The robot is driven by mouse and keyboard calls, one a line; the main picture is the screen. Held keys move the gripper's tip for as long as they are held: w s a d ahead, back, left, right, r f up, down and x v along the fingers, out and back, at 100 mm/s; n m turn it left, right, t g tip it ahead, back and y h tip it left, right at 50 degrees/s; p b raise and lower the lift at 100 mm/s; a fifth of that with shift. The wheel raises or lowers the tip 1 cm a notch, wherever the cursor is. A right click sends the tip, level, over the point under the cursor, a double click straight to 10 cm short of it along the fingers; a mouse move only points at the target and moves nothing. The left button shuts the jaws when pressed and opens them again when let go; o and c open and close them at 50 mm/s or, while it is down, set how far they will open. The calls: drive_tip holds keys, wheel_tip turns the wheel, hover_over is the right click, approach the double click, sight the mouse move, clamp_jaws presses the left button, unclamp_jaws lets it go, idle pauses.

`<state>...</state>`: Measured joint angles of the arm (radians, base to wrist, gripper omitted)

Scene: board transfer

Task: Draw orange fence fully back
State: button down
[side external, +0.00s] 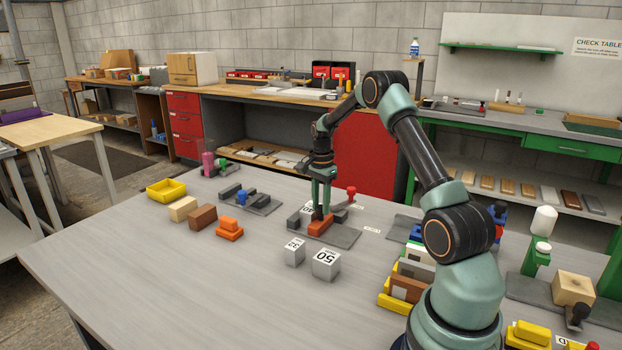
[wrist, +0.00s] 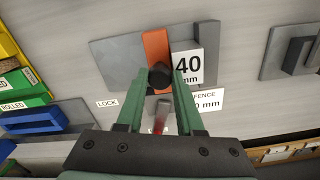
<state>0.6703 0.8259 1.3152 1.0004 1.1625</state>
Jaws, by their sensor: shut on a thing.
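The orange fence (side external: 321,227) is a bar lying on a grey plate (side external: 345,238). My gripper (side external: 319,211) points down over the fence. In the wrist view the green fingers of my gripper (wrist: 160,75) stand on both sides of the knob, shut on it. The exact finger contact is partly hidden.
A red-knobbed lever (side external: 351,193) stands behind the fence, with a "LOCK" label (wrist: 107,103) nearby. Two white numbered blocks (side external: 326,263) stand in front of the plate. An orange stepped piece (side external: 229,229) lies to the left. The front left tabletop is clear.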

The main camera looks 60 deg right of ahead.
idle(0.8)
drive_tip(key=shift+s, duration=2)
drive_tip(key=c, duration=0.5)
unclamp_jaws()
drive_tip(key=shift+c, duration=0.2)
drive_tip(key=shift+r, duration=0.1)
drive_tip(key=shift+w+r, duration=0.1)
drive_tip(key=shift+r, duration=0.2)
wheel_tip(320, 180, up, 11)
drive_tip(key=shift+r, duration=0.2)
